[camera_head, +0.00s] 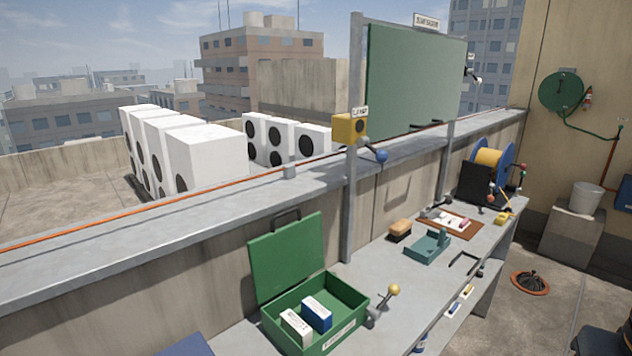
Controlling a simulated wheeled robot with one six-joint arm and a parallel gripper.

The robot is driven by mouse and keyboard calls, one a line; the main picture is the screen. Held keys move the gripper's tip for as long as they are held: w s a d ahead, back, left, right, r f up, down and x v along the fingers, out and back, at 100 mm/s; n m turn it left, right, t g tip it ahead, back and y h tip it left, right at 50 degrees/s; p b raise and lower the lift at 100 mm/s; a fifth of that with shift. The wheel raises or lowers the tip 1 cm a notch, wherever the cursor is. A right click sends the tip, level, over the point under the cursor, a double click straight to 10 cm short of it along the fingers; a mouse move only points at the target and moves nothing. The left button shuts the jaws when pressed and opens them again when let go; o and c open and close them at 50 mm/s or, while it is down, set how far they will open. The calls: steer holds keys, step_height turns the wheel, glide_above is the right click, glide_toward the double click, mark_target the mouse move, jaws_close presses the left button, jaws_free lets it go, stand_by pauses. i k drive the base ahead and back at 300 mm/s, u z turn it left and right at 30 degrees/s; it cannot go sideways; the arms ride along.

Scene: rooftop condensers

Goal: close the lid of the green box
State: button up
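The green box (352,335) stands on the grey workbench at the bottom middle of the head view. Its lid (286,257) is open and stands nearly upright at the back left, with a dark handle (286,217) on its top edge. A white block (296,326) and a blue block with a white top (317,313) lie inside the box. My gripper is not in view.
The workbench (400,284) runs to the right behind the box. A grey post (350,215) rises behind. A teal tray (427,246) and brown block (400,230) lie farther along.

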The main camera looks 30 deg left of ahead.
mark_target(279, 258)
steer(key=i, duration=0.8)
steer(key=u, duration=1.95)
